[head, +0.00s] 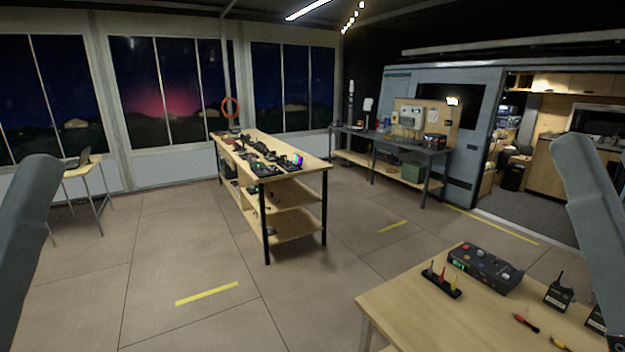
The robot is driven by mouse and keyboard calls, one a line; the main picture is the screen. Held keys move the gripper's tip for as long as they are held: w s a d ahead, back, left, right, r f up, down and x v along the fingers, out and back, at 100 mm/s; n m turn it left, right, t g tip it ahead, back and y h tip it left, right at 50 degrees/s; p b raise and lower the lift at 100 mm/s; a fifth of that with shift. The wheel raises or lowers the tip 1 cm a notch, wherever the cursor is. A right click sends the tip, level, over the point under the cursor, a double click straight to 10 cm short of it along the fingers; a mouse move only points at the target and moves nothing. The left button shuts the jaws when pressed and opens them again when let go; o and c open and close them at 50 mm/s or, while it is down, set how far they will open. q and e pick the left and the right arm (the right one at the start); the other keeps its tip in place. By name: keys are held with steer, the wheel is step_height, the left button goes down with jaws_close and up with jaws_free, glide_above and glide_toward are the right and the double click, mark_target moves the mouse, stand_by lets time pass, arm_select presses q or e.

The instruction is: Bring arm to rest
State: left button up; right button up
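My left arm comes in at the left edge of the head view and my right arm at the right edge. Both show only as grey upright links. Neither gripper is in view, so I cannot see whether they hold anything. My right arm's link stands over the right side of the near wooden table (395,299).
The near table bears a black control box (485,268), a small rack of coloured-handled tools (443,284), a radio (559,293) and a red-tipped tool (524,322). A long workbench (300,177) stands mid-room. A grey van (468,120) is at right. Floor between is clear.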

step_height(320, 180, up, 29)
steer(key=n+y+p, duration=0.1)
steer(key=n+p, duration=0.1)
steer(key=p, duration=2.8)
steer(key=shift+a+r+y, duration=0.2)
steer(key=shift+a+y, duration=0.1)
steer(key=shift+a, duration=0.05)
